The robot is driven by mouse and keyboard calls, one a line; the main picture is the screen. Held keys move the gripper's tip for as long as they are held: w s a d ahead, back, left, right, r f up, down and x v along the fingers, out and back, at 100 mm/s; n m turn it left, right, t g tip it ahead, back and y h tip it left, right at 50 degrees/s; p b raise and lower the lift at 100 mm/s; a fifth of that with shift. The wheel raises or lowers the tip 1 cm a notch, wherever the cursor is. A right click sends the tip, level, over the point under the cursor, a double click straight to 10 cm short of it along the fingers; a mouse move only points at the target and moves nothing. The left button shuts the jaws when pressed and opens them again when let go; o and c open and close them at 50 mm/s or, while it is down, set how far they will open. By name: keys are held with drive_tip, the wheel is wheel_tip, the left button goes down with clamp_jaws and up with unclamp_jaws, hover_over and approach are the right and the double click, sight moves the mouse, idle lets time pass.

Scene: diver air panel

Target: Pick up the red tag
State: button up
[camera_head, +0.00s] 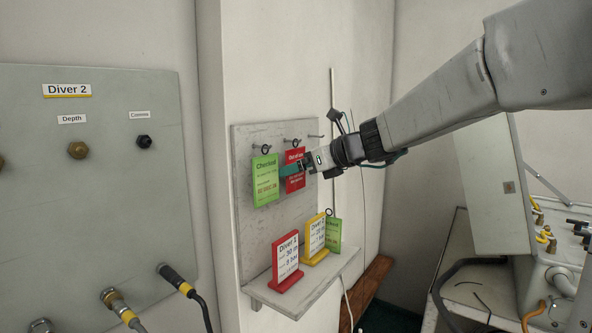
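The red tag (294,181) hangs from a hook on the grey board, to the right of a green tag (265,182). White writing shows on its face. My gripper (291,169), with teal fingers, reaches in from the right. Its fingers lie across the middle of the red tag and hide part of it. One fingertip comes close to the green tag's right edge. I cannot tell whether the fingers are shut on the red tag or only around it or in front of it.
The board (248,232) has a shelf (312,286) below with a red stand sign (287,259), a yellow one (315,240) and a green tag (333,233). A Diver 2 panel (95,200) with hoses stands left. An open case (495,190) stands right.

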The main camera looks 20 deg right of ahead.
drive_tip(key=c, duration=1.1)
drive_tip(key=shift+o, duration=0.2)
drive_tip(key=s+d, duration=1)
drive_tip(key=s, duration=0.4)
drive_tip(key=shift+s+d+r, duration=0.3)
drive_tip(key=shift+s, duration=0.05)
